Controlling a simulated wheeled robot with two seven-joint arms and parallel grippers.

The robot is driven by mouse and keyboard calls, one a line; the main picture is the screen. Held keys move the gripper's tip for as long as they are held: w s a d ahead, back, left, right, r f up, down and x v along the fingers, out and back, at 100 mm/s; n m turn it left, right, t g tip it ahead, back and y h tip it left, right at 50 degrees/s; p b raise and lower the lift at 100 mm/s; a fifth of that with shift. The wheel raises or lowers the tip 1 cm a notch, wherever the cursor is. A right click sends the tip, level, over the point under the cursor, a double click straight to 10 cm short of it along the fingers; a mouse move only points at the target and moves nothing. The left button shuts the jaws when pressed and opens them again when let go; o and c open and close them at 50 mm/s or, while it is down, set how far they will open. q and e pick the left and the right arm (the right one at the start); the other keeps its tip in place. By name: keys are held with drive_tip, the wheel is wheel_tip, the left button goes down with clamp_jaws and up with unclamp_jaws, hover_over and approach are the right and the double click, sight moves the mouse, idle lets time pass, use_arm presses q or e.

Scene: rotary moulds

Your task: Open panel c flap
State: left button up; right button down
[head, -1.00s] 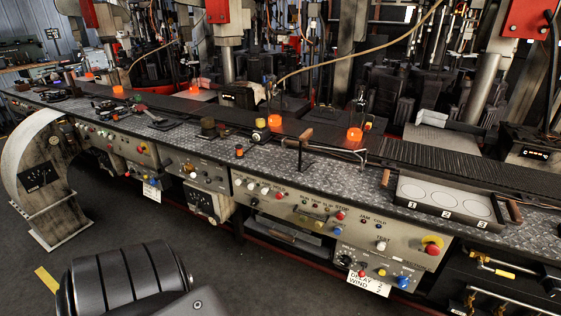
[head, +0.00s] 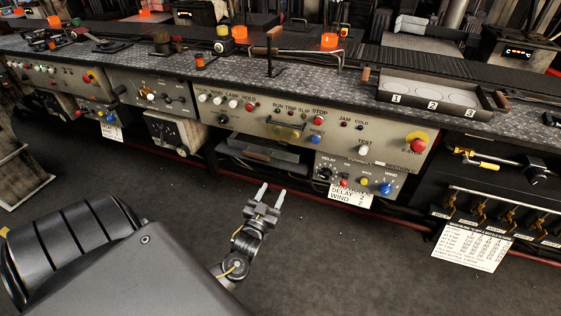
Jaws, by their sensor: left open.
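The long control panel (head: 245,122) on the front of the bench carries knobs, lamps and a red STOP button. A brass-coloured plate (head: 287,132) sits low on it, under the TRIP and SLIP labels. It may be the panel c flap; I can read no letter c, and I cannot tell whether it is raised or down. My left gripper (head: 272,191) is open and empty, fingers pointing up toward the bench. It appears in front of and below the plate, apart from the panel. My right gripper is out of view.
A smaller panel (head: 358,181) with DELAY and WIND controls hangs below right. A dark open recess (head: 262,152) lies under the long panel. The floor (head: 330,260) in front is clear.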

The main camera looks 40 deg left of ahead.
use_arm(q)
drive_tip(key=n+t+y+b, duration=0.1)
drive_tip(key=t+y, duration=0.1)
approach(283, 135)
drive_tip(key=w+a, duration=0.1)
drive_tip(key=w, duration=0.4)
drive_tip(key=shift+w+a+r+h, duration=0.2)
drive_tip(key=shift+w+a+h, duration=0.1)
drive_tip(key=shift+w+a, duration=0.1)
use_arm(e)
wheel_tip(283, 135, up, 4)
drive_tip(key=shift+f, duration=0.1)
use_arm(q)
clamp_jaws()
